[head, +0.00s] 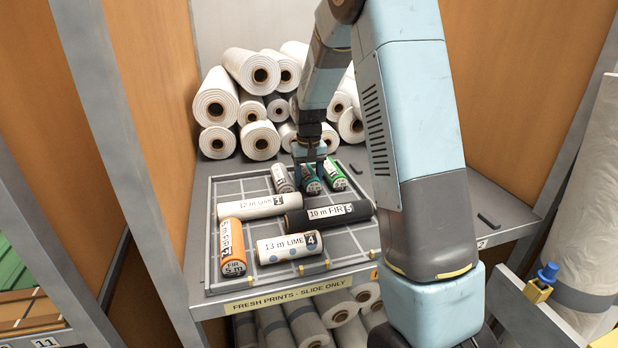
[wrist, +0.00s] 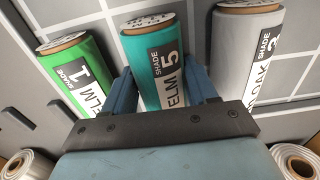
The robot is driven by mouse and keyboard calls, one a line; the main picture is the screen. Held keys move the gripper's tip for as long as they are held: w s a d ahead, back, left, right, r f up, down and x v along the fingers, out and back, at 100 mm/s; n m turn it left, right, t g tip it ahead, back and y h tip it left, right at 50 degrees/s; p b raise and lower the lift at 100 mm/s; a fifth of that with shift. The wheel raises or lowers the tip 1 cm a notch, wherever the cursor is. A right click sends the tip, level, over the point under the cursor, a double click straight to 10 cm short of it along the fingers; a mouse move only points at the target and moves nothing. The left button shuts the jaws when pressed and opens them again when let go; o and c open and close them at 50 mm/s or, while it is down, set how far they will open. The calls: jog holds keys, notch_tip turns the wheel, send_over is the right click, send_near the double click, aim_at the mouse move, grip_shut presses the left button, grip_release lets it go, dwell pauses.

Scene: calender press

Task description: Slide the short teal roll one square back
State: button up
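The short teal roll (head: 312,182) stands between a grey roll (head: 282,179) and a green roll (head: 335,177) in the back part of the gridded tray (head: 212,262). My gripper (head: 310,158) is low over the teal roll's back part. In the wrist view the teal roll (wrist: 163,65), labelled ELM 5, lies between my two fingers (wrist: 160,85), one along each side, with no clear gap. The green roll (wrist: 75,75) and the grey roll (wrist: 247,60) lie apart on either side. My gripper hides the teal roll's back end.
A white roll (head: 258,206) and a black roll (head: 330,214) lie crosswise in front of the short rolls. An orange roll (head: 232,248) and a white lime roll (head: 290,247) lie nearer the front. Stacked white rolls (head: 252,72) stand behind the tray.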

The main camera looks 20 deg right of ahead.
aim_at(309, 171)
jog(key=o, duration=0.5)
jog(key=shift+r, duration=0.1)
notch_tip(309, 171, up, 14)
jog(key=shift+f, duration=0.25)
